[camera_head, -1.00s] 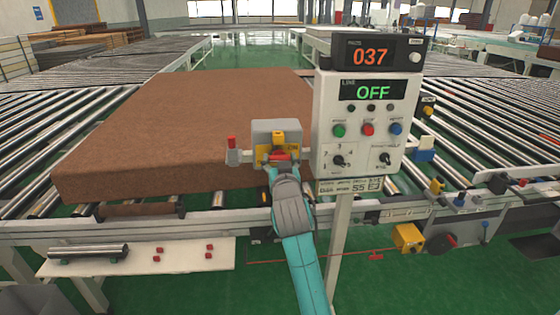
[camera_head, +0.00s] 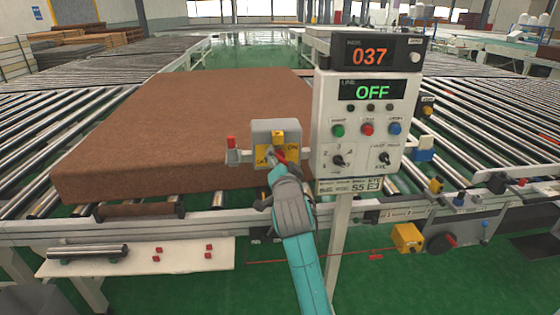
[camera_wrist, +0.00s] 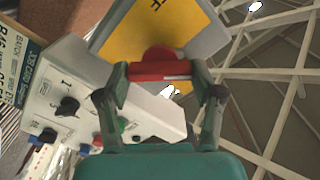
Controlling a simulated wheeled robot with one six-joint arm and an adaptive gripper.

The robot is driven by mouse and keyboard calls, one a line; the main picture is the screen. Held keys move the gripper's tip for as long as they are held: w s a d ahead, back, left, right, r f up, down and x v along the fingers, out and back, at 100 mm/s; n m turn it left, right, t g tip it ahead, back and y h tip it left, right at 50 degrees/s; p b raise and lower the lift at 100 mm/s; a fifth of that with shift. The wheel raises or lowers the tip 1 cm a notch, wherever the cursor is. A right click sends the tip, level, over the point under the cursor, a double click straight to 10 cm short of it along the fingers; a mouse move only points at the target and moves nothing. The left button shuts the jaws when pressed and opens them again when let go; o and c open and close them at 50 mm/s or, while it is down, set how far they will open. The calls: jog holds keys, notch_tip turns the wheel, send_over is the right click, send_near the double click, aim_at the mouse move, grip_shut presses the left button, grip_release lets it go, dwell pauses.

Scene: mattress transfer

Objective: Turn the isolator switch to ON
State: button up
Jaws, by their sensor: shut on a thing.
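The isolator switch is a grey box (camera_head: 261,128) with a yellow face plate (camera_head: 292,151) and a red handle (camera_head: 281,158), beside the control panel in the head view. ON lettering shows at the plate's right, and darker lettering at its lower left. My gripper (camera_head: 277,160) is shut on the red handle, which looks slanted and is partly hidden by the fingers. In the wrist view the red handle (camera_wrist: 160,71) spans between both fingertips, in front of the yellow plate (camera_wrist: 140,35).
The control panel (camera_head: 330,100) on a post stands close at right, its displays reading 037 and OFF. A brown mattress (camera_head: 180,120) lies on the rollers behind and left.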

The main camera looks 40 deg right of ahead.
jog(key=shift+f+m, duration=0.2)
jog(key=shift+m, duration=4.4)
jog(key=o, duration=1.1)
jog(key=shift+o, duration=0.2)
jog(key=shift+s, duration=0.1)
jog(key=v, duration=1.2)
